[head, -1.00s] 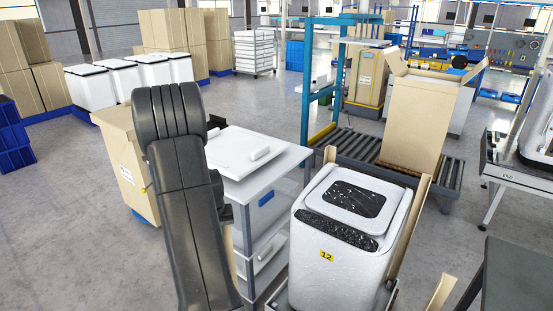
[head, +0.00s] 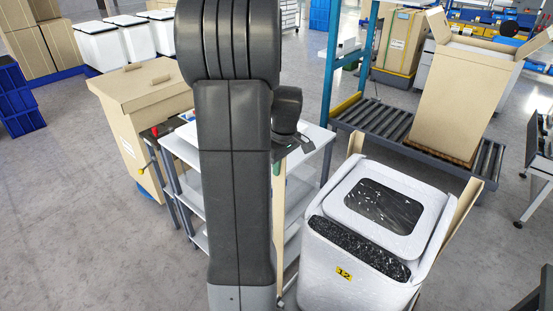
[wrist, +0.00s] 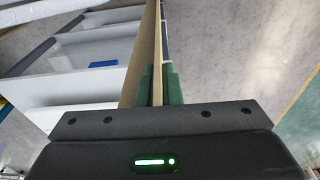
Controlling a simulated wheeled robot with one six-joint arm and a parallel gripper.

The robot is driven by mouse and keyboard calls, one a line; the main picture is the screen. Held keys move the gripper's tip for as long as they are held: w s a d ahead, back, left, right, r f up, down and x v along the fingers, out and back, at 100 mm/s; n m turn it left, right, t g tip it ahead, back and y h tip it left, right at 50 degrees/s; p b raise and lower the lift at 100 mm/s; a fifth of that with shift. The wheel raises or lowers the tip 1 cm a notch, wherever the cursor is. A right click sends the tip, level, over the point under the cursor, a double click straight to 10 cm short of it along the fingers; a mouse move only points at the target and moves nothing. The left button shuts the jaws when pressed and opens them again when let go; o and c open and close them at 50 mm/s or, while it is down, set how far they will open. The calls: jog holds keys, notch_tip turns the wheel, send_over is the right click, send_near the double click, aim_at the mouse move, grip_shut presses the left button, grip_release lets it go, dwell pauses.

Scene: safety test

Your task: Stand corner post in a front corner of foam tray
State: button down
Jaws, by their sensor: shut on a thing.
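My gripper (wrist: 158,85) shows green fingers shut on a tan corner post (wrist: 149,58) in the wrist view. In the head view the gripper is mostly behind my arm; the held post (head: 278,225) hangs roughly upright to the left of the white washer (head: 345,255) marked 12. Two other tan posts stand at the washer's far side, one at the back right (head: 463,207) and one at the back left (head: 355,143). The foam tray under the washer is largely hidden by the washer and my arm, so the held post's lower end cannot be placed relative to it.
A white-shelved cart (head: 195,150) stands behind my arm, close to the held post. A tall tan carton (head: 455,100) stands on a roller conveyor (head: 382,125) beyond the washer. Another carton (head: 140,110) is at the left. The grey floor at left is open.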

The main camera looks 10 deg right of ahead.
notch_tip(320, 180, down, 11)
jog(key=b, duration=0.8)
jog(key=shift+f, duration=0.15)
dwell(0.4)
jog(key=shift+s+d+f+b, duration=0.1)
jog(key=shift+f+b, duration=1.75)
jog(key=shift+f, duration=0.4)
dwell(3.9)
